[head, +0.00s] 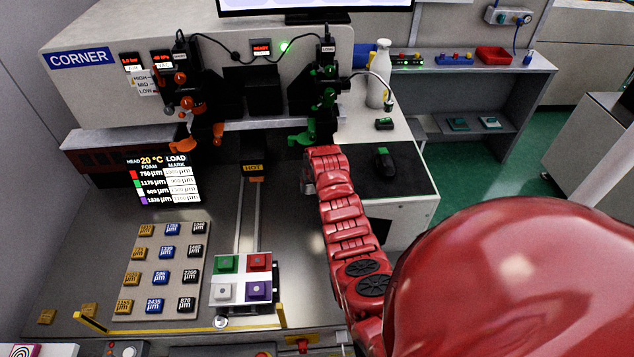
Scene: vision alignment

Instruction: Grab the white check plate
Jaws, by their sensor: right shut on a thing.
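The white check plate (224,292), a white square with a small grey knob, appears to sit at the lower left of a four-square tray (243,304). The green (226,263), red (258,261) and purple (258,290) squares lie beside it. My red right arm reaches up from the lower right. My right gripper (308,183) is largely hidden by the arm, below the green-trimmed station and well up and right of the tray. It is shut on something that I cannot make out. My left gripper is not in view.
An orange-trimmed station (188,120) and a green-trimmed station (325,110) hang from the machine. A board of labelled blocks (160,268) lies left of the tray. A rail (247,215) runs behind the tray. A white bottle (379,75) stands at the back right.

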